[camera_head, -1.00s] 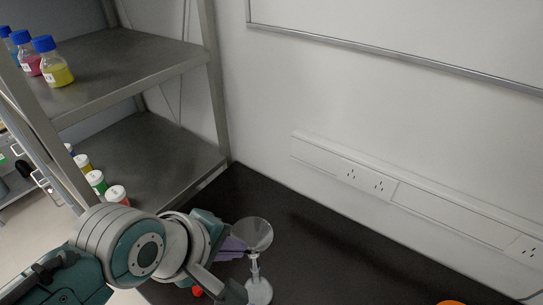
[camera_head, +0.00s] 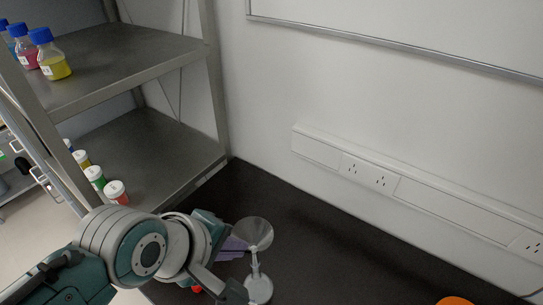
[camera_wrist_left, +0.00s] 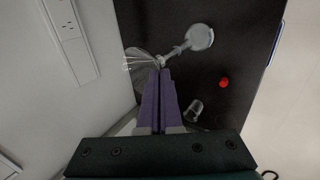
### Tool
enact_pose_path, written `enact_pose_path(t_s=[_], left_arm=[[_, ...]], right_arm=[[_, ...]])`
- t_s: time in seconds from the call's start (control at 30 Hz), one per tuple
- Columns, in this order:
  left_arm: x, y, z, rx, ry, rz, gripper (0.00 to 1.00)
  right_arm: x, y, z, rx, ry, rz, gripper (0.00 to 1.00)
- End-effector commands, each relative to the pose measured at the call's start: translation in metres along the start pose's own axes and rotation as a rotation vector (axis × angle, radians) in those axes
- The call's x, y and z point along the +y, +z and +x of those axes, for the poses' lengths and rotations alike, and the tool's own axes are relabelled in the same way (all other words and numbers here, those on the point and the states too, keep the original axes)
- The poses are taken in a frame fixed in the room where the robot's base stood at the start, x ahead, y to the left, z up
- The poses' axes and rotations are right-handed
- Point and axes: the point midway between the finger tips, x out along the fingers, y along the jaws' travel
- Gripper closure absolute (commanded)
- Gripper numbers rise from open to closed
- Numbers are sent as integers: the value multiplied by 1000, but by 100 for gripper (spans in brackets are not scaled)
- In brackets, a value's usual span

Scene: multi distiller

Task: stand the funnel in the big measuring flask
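The clear glass funnel (camera_head: 255,232) is at the tips of my left gripper (camera_head: 246,249), its wide cone upward. It also shows in the left wrist view (camera_wrist_left: 140,63). The big measuring flask (camera_head: 259,289) stands on the dark bench directly below the funnel; its round body shows in the left wrist view (camera_wrist_left: 200,37). The funnel's stem lines up with the flask's narrow neck. I cannot tell how far the stem is inside. The purple fingers (camera_wrist_left: 161,72) are close together at the funnel's stem and appear shut on it. My right gripper is out of view.
A small red object (camera_wrist_left: 224,83) and a small clear glass vessel (camera_wrist_left: 194,109) are on the bench near the gripper. A metal shelf (camera_head: 140,60) with capped bottles stands at the left. An orange object (camera_head: 455,301) is at the lower right. The bench between is clear.

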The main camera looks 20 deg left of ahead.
Motion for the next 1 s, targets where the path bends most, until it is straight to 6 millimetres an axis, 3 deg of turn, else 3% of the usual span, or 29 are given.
enact_pose_path(t_s=[0.13, 0.43, 0.77, 1.0], left_arm=[[0, 0, 0, 0, 1, 0, 98], [0, 0, 0, 0, 0, 0, 64], [0, 0, -4, 0, 1, 0, 64], [1, 0, -35, 1, 2, 1, 64]], right_arm=[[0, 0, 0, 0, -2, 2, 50], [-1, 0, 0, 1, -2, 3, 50], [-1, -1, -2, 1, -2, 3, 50], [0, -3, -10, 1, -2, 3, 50]])
